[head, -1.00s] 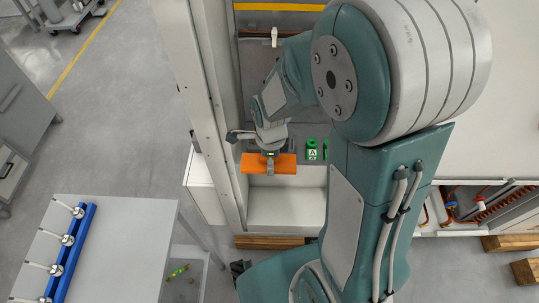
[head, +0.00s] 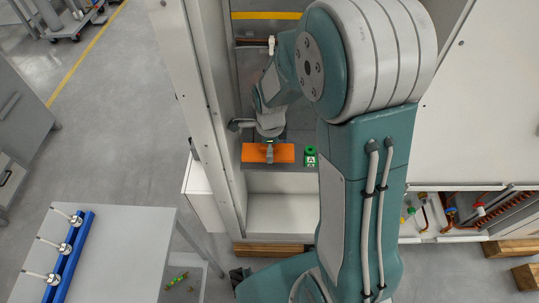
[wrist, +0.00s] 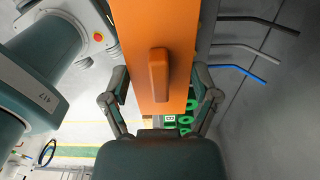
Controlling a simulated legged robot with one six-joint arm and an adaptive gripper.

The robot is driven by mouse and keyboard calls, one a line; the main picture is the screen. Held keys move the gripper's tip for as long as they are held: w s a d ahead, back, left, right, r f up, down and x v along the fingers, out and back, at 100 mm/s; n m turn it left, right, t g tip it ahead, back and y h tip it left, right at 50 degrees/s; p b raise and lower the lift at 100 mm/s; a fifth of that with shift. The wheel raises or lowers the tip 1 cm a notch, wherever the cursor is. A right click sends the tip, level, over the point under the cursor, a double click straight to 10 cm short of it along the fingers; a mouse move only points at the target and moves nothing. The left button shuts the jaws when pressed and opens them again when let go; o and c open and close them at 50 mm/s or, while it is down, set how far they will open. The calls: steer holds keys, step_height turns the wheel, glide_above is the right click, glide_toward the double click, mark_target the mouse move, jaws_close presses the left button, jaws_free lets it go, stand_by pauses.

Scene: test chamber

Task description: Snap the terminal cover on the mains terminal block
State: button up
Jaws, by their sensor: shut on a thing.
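The orange terminal cover (head: 285,154) is a flat plate held level in the cabinet opening. In the wrist view the orange cover (wrist: 155,28) fills the upper middle, with a raised orange ridge along it. My gripper (head: 269,154) is shut on the cover, with one finger at each side of it in the wrist view (wrist: 160,78). I cannot make out the mains terminal block; the cover and my arm hide much of the space behind.
A green part marked A (head: 310,157) stands just right of the cover; several green parts (wrist: 186,120) show beside it in the wrist view. The cabinet's white side post (head: 205,110) is close on the left. A grey table (head: 135,240) stands at lower left.

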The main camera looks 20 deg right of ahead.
steer(key=shift+w+d+f, duration=0.1)
steer(key=shift+w+d, duration=0.2)
steer(key=shift+w, duration=0.6)
steer(key=shift+w+d, duration=0.3)
steer(key=shift+w, duration=0.55)
steer(key=shift+w+f, duration=0.1)
steer(key=shift+f, duration=1)
steer(key=shift+f, duration=0.6)
steer(key=o, duration=0.9)
steer(key=shift+c, duration=0.2)
steer(key=shift+r, duration=0.15)
steer(key=shift+r, duration=2.1)
